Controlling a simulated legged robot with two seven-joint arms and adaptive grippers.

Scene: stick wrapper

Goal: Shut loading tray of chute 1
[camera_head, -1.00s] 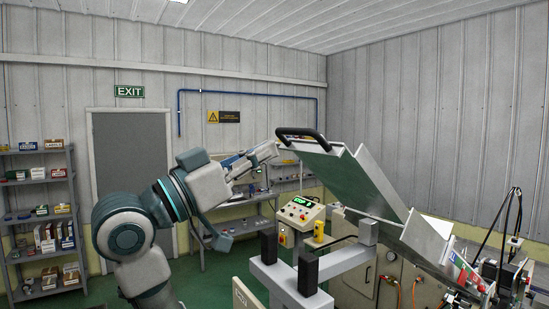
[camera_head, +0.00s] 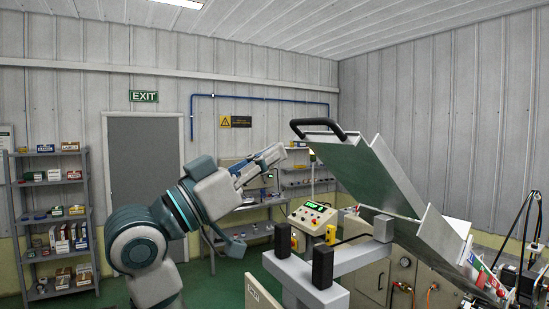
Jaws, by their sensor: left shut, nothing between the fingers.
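The loading tray (camera_head: 352,170) is a flat metal chute panel, tilted steeply upward, with a black bar handle (camera_head: 317,124) at its raised upper end. Its lower end meets the machine (camera_head: 440,240) at the right. My left gripper (camera_head: 280,152) is shut and empty, just left of and a little below the handle in the picture. A gap shows between the fingertips and the handle. My right gripper is not in view.
A control panel (camera_head: 312,215) with a green display stands behind the tray. Two black posts (camera_head: 322,266) on a grey frame stand in front. Shelves (camera_head: 55,220) with boxes and a grey door (camera_head: 146,180) are at the left. A workbench (camera_head: 245,210) stands behind my arm.

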